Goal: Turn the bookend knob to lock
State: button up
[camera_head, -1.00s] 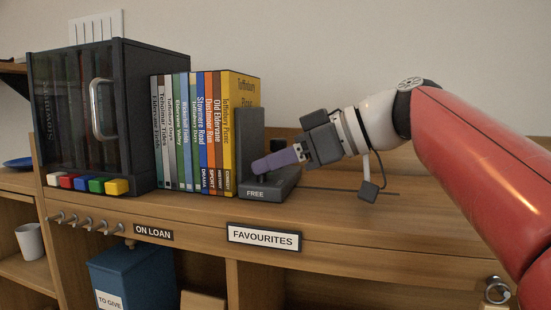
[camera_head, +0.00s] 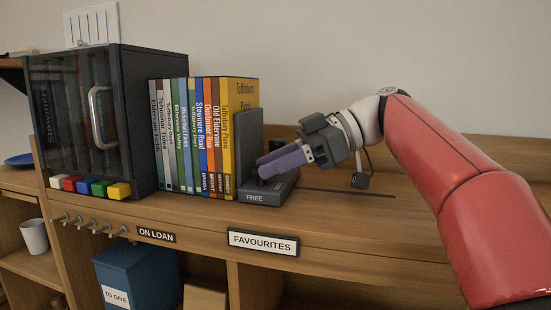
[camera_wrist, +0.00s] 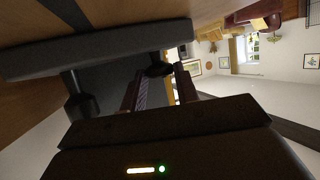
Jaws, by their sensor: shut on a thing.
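The dark grey bookend (camera_head: 249,140) stands upright against the right end of the row of cases. Its low base (camera_head: 284,188) carries a label reading FREE (camera_head: 255,198). My gripper (camera_head: 266,171) reaches in from the right, its purple fingers angled down over the base. It is shut on the small dark knob, which shows between the fingertips in the wrist view (camera_wrist: 159,67). In the head view the fingers mostly hide the knob, so its exact turn cannot be told.
Several colourful cases (camera_head: 205,135) stand left of the bookend, beside a dark glass-fronted cabinet (camera_head: 130,120) with coloured buttons. A FAVOURITES sign (camera_head: 263,242) is on the shelf front. A thin dark strip (camera_head: 345,192) lies right of the base; the shelf there is otherwise clear.

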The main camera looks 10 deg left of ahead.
jog(key=o, duration=0.9)
jog(key=shift+d, duration=0.1)
jog(key=p+v, duration=0.1)
jog(key=v, duration=0.6)
jog(key=shift+r, duration=0.1)
jog(key=shift+w+d, duration=0.15)
jog(key=shift+d, duration=0.15)
